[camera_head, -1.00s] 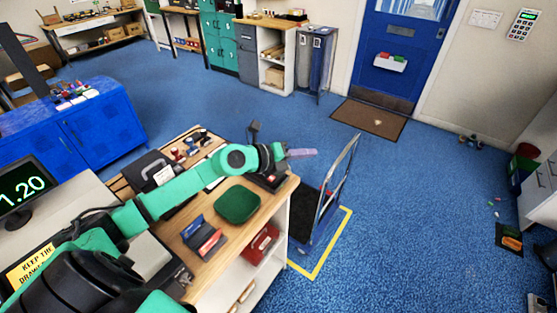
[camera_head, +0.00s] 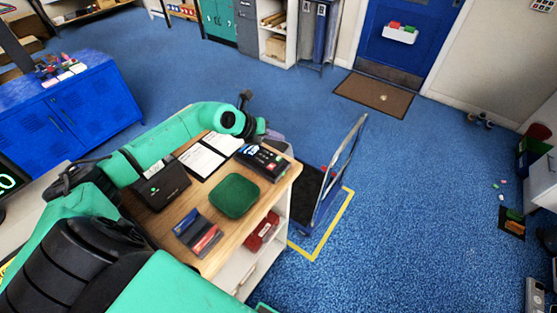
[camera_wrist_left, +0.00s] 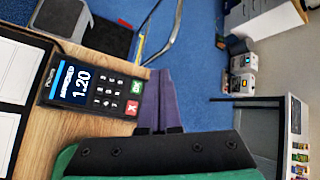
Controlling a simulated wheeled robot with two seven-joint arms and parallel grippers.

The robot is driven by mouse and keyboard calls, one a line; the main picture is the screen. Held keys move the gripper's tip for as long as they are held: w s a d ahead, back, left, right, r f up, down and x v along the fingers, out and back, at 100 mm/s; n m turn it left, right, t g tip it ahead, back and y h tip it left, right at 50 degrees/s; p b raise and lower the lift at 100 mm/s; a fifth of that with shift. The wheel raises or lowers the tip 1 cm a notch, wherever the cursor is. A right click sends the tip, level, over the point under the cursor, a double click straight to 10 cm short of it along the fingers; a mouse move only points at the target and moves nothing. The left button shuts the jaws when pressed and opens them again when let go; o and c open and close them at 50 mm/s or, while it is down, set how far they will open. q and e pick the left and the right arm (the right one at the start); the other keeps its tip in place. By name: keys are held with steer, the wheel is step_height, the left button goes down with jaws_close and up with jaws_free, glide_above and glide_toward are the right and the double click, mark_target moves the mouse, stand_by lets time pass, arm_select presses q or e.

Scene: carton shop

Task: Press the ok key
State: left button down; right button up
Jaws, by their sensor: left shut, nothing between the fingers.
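A dark card terminal (camera_head: 262,160) lies on the wooden counter near its far right corner. In the left wrist view the terminal (camera_wrist_left: 95,86) shows a lit screen reading 1.20 and a keypad. A green key (camera_wrist_left: 137,87) and a red key (camera_wrist_left: 131,107) sit at the keypad's end nearest my fingers; I cannot read a label on the green one. My left gripper (camera_wrist_left: 160,76) has its purple fingers shut and empty, just beside the green key in that view. In the head view the left gripper (camera_head: 274,136) is beyond the terminal, partly behind its own wrist. My right gripper is out of view.
A green tray (camera_head: 234,196), a card holder (camera_head: 197,232), a black box (camera_head: 160,187) and a clipboard (camera_head: 203,160) share the counter (camera_head: 218,254). A platform trolley (camera_head: 340,170) stands on the floor right of it. Open blue floor lies further right.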

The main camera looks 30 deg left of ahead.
arm_select(q)
steer(key=b, duration=0.4)
glide_above(276, 161)
step_height(276, 161, down, 6)
steer(key=shift+r, duration=0.25)
steer(key=shift+f+b, duration=0.3)
steer(key=shift+f, duration=0.3)
steer(key=shift+r, duration=0.1)
stand_by(0.7)
steer(key=shift+f, duration=0.4)
steer(key=shift+f+b, duration=0.4)
steer(key=shift+b, duration=0.15)
stand_by(0.3)
stand_by(0.3)
steer(key=shift+r+p, duration=0.7)
steer(key=shift+r, duration=0.15)
